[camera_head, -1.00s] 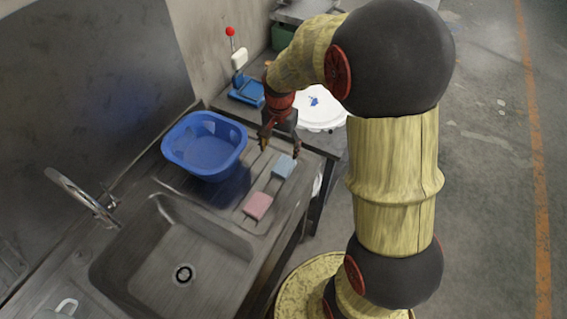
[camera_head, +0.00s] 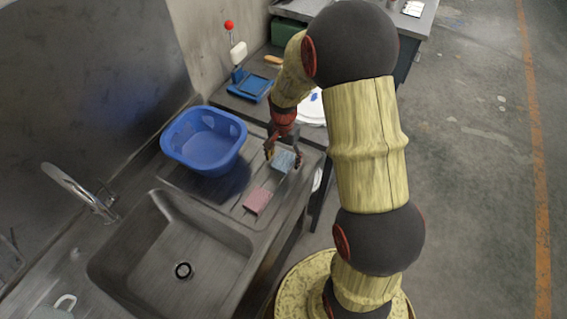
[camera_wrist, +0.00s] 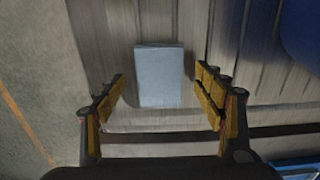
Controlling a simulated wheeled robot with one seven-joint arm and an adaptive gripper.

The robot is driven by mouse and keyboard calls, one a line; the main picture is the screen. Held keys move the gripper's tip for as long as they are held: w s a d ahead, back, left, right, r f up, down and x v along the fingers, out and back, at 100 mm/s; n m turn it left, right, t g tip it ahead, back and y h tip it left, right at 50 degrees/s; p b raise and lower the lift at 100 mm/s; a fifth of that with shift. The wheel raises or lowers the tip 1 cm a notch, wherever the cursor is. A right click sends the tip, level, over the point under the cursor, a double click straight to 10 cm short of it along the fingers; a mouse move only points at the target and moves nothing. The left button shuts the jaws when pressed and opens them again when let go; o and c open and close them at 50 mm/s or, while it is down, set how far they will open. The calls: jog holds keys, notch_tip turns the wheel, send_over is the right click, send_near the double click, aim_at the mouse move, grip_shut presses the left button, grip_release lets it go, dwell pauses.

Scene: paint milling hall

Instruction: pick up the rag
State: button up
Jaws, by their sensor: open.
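Two small flat pieces lie on the ribbed drainboard: a light blue one (camera_head: 283,161) and a pink one (camera_head: 257,200) nearer the sink. Either could be the rag; I cannot tell cloth from sponge. My gripper (camera_head: 283,154) is open and empty, pointing down over the light blue piece. In the wrist view the light blue piece (camera_wrist: 159,76) lies between the two fingers of my gripper (camera_wrist: 161,86), with a gap on both sides. The pink piece is not in the wrist view.
A blue basin (camera_head: 205,140) stands left of my gripper, also at the wrist view's upper right (camera_wrist: 301,32). The sink (camera_head: 170,250) with its tap (camera_head: 78,188) is in front. A side table behind holds a blue tray-like item (camera_head: 250,88) and a white round lid (camera_head: 312,108).

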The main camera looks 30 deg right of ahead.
aim_at(283, 160)
jog(key=c, duration=0.3)
jog(key=c, duration=0.8)
jog(key=shift+c, duration=0.3)
jog(key=shift+r, duration=0.1)
jog(key=shift+r, duration=0.55)
notch_tip(283, 160, up, 2)
jog(key=shift+a+r+p, duration=0.1)
jog(key=shift+r+p, duration=0.15)
jog(key=shift+p, duration=0.3)
jog(key=s+a+r+p, duration=0.2)
jog(key=s+a+r, duration=0.6)
jog(key=a, duration=0.3)
jog(key=shift+r, duration=0.65)
